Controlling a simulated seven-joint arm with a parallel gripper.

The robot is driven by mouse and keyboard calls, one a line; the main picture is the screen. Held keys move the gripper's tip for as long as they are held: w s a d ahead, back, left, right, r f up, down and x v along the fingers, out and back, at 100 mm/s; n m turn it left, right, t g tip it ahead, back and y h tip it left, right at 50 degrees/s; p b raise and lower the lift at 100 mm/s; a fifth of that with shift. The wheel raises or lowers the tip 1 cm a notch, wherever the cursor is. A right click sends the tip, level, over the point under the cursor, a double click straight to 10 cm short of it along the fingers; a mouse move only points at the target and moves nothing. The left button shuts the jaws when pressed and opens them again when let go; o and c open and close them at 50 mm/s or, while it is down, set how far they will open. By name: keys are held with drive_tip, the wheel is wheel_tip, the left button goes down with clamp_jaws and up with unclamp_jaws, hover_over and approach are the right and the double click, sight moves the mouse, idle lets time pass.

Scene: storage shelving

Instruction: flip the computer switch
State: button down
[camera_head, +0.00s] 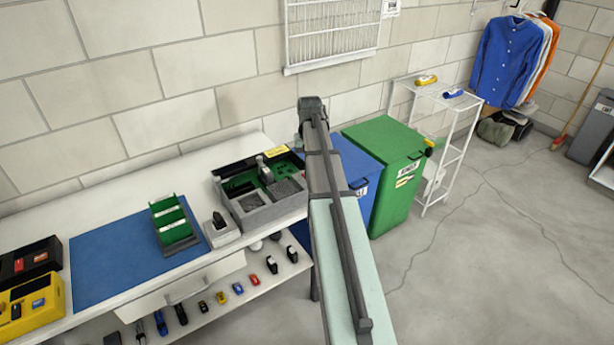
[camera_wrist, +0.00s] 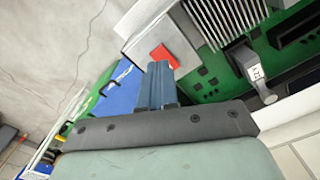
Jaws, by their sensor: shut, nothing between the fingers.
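The computer (camera_head: 255,215) is an open grey case with a green circuit board and finned parts, at the right end of the workbench. In the wrist view its green board (camera_wrist: 207,86) fills the upper right. A red square piece (camera_wrist: 165,55) lies just beyond my gripper's tips. A grey lever with a white label (camera_wrist: 250,68) stands on the board farther right; I cannot tell which of these is the switch. My gripper (camera_wrist: 158,66) is shut and empty, its tips close to the red piece; contact cannot be told. My arm hides the gripper in the head view.
A green tray (camera_head: 172,222), a blue mat (camera_head: 120,255) and a yellow box (camera_head: 35,308) lie left of the computer. Several small items sit on the shelf below.

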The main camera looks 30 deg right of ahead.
drive_tip(key=shift+r, duration=1.7)
drive_tip(key=s+a+f+n, duration=0.1)
drive_tip(key=s+a+f, duration=0.2)
drive_tip(key=a, duration=0.2)
drive_tip(key=s+a+f+y, duration=0.1)
drive_tip(key=s+a+f, duration=0.15)
drive_tip(key=a, duration=0.25)
drive_tip(key=s+a+f+n, duration=0.1)
drive_tip(key=s+a+f, duration=0.25)
drive_tip(key=a, duration=0.25)
drive_tip(key=s+a+f+g, duration=0.1)
drive_tip(key=s+a+f, duration=0.2)
drive_tip(key=f, duration=0.3)
drive_tip(key=s+a+f+n, duration=0.1)
drive_tip(key=s+a+f, duration=0.2)
drive_tip(key=f, duration=0.2)
drive_tip(key=s+a+f+g, duration=0.1)
drive_tip(key=s+a+f, duration=0.2)
drive_tip(key=f, duration=0.3)
drive_tip(key=s+a+f+n+g, duration=0.1)
drive_tip(key=s+a+f+g, duration=0.1)
drive_tip(key=s+f, duration=0.9)
drive_tip(key=s+a+f+n+g+h, duration=0.1)
drive_tip(key=s+a+f, duration=0.4)
drive_tip(key=s+f, duration=0.6)
drive_tip(key=s+n+g, duration=0.1)
drive_tip(key=s, duration=0.2)
drive_tip(key=shift+s+a+f+g, duration=0.2)
drive_tip(key=shift+s+f+g, duration=0.1)
drive_tip(key=shift+s+g, duration=0.1)
